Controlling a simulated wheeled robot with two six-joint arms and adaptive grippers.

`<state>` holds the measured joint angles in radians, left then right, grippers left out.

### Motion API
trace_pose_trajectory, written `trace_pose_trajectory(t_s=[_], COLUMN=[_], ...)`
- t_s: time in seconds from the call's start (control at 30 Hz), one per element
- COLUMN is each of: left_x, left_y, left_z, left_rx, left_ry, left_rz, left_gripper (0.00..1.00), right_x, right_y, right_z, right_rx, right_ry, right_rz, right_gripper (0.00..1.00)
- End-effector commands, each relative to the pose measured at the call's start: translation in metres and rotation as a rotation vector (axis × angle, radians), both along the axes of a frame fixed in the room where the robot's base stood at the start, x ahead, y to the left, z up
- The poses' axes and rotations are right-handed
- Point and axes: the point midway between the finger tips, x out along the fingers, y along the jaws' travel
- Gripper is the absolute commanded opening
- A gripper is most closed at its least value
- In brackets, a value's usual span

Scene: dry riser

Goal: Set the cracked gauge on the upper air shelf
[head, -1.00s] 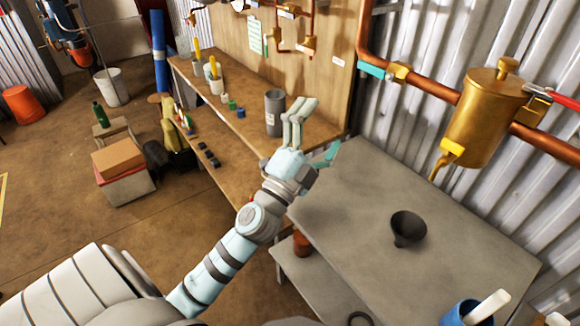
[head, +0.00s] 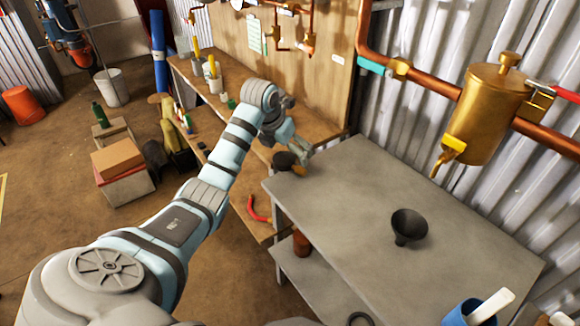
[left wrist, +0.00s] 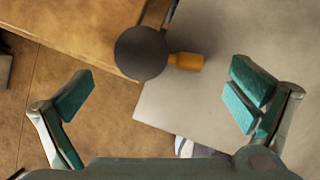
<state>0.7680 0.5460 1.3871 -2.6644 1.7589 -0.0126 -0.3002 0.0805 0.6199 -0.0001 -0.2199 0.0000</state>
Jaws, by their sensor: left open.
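A dark round gauge-like piece with a brass stem (head: 287,162) shows at the near left corner of the grey table, by the wooden bench. In the left wrist view the dark disc (left wrist: 141,53) and its brass stem lie ahead of the fingers. I see no dial face or crack. My left gripper (head: 299,151) is open, with its fingers close to the piece in the head view. Its teal pads (left wrist: 162,90) stand wide apart with nothing between them. I cannot tell which surface is the upper air shelf. My right gripper is not in view.
The grey table (head: 350,200) holds a black funnel (head: 408,227) and has a lower shelf. A blue cup (head: 462,314) stands at its near right. The wooden bench (head: 320,128) carries cups. A brass vessel (head: 485,115) and copper pipes are on the wall.

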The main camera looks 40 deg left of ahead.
Motion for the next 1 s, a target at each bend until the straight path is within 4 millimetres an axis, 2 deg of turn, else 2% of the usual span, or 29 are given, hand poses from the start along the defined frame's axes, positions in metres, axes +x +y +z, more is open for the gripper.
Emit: trace_pose_trajectory(t_s=[0.3,0.53,0.8,0.83,0.87,1.0], left_x=[0.019,0.02,0.02,0.02,0.02,0.02], left_y=[0.005,0.006,0.006,0.006,0.006,0.006], left_z=[-0.049,-0.051,-0.05,-0.05,-0.05,-0.05], left_rx=[-0.002,0.0,0.0,0.0,0.0,0.0], left_ry=[0.0,-0.001,-0.001,-0.002,-0.002,-0.002], left_rz=[-0.001,-0.001,-0.001,-0.001,-0.001,-0.001], left_gripper=[1.0,0.98,0.55,0.55,0.5,0.5], right_x=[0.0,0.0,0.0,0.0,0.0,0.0], right_y=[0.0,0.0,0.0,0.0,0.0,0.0], right_z=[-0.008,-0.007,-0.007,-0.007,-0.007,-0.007], right_rx=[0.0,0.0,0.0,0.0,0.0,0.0], right_ry=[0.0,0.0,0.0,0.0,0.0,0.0], right_rz=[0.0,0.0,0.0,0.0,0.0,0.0], right_gripper=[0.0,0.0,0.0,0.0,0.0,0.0])
